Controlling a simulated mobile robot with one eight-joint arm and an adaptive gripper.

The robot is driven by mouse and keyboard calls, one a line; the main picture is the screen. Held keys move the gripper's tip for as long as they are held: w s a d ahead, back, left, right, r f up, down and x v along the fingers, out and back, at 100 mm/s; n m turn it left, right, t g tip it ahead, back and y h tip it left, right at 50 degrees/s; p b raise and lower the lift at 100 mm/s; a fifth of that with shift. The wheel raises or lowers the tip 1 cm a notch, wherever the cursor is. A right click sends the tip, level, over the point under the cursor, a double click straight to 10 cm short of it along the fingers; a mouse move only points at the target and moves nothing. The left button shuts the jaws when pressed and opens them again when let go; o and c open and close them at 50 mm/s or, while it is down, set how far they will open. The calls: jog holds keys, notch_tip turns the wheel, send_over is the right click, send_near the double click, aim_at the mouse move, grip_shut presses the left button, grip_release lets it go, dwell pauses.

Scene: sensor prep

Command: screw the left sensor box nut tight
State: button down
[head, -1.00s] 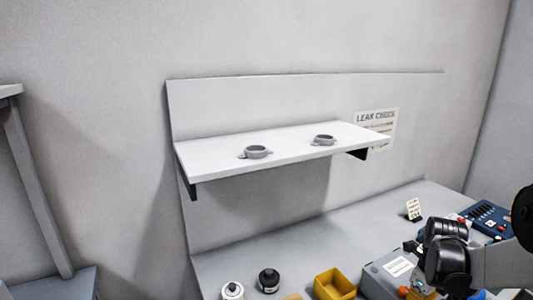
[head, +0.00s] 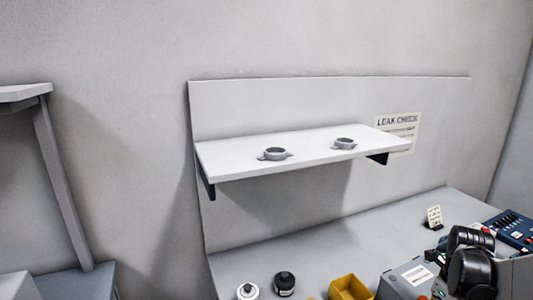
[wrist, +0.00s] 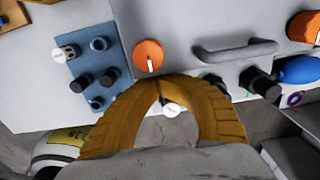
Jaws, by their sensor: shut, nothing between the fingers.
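In the wrist view my gripper (wrist: 160,79) has its two ochre, ribbed fingers closed tip to tip with nothing between them. Its tips are just below an orange round knob (wrist: 148,56) with a white mark, on a pale grey surface. A black ribbed cap or nut (wrist: 262,84) stands to the right, apart from the fingers. I cannot tell which part is the left sensor box nut. In the head view a grey box with a white label (head: 405,280) is on the bench at lower right, partly behind my black arm joints. The gripper is not clear there.
A blue panel with several knobs (wrist: 92,72) and a grey handle (wrist: 235,52) flank the fingers. The white shelf (head: 230,172) holds two grey rings. A yellow bin (head: 349,288) and two small bottles stand below it. The bench (head: 330,245) behind them is clear.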

jog(key=shift+d, duration=0.25)
jog(key=shift+w+d, duration=0.4)
jog(key=shift+d, duration=0.45)
jog(key=shift+w+d, duration=0.1)
jog(key=shift+w, duration=0.15)
notch_tip(320, 180, up, 6)
jog(key=p, duration=0.4)
jog(key=shift+w+r, duration=0.1)
